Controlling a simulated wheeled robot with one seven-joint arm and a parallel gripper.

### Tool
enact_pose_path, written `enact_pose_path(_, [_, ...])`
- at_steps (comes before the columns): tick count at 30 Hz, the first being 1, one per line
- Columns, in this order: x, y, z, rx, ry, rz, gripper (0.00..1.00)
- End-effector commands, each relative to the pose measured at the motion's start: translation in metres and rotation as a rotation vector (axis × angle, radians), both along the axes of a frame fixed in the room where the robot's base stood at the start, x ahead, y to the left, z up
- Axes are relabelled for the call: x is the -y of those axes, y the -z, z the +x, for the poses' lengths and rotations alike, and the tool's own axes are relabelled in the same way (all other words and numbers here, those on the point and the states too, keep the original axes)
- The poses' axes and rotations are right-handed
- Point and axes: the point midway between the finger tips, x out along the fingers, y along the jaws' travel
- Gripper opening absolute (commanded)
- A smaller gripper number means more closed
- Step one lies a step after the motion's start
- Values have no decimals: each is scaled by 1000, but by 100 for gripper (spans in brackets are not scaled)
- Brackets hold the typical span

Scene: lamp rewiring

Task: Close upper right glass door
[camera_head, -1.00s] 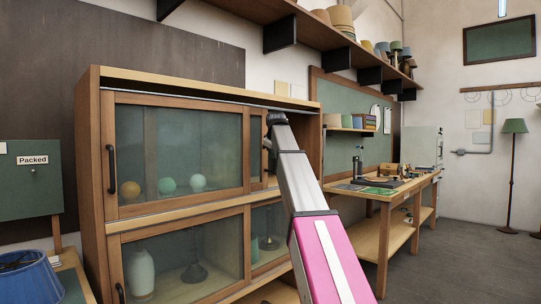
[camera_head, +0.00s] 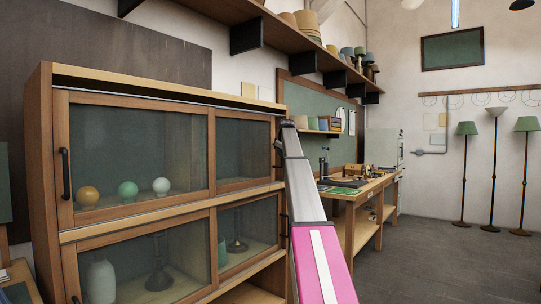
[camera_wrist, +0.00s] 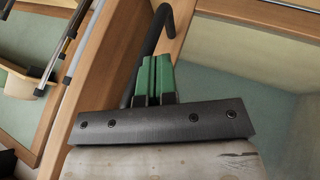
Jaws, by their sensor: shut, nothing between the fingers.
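The upper right glass door (camera_head: 243,150) is a wood-framed sliding pane in the cabinet's top row. It sits right of the upper left glass door (camera_head: 140,150), its right edge close to the cabinet's right side. In the wrist view its black bar handle (camera_wrist: 160,35) stands on a wooden stile. My gripper (camera_wrist: 155,75), with green fingers, is shut and empty right beside the handle; I cannot tell whether they touch. In the head view my arm's end covers the right edge of the door and hides the fingers.
Two lower glass doors (camera_head: 140,258) are below. Several round balls, among them an orange one (camera_head: 88,195), sit behind the upper left door. A workbench (camera_head: 365,195) stands right of the cabinet. Floor lamps (camera_head: 495,170) stand far right, with open floor (camera_head: 430,245) before them.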

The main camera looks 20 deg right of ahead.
Motion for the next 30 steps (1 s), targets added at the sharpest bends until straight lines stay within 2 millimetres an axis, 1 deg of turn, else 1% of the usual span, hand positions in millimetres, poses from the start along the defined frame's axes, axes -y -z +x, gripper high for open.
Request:
enact_pose_path(1, [13,-2,12,-1,1,0,0])
enact_pose_path(3, [26,-2,21,-1,1,0,0])
enact_pose_path(6, [41,-2,32,1,0,1,0])
enact_pose_path(12, [59,-1,44,1,-1,0,0])
enact_pose_path(18, [65,-1,47,1,0,-1,0])
enact_pose_path(30, [67,-1,48,4,3,-5,0])
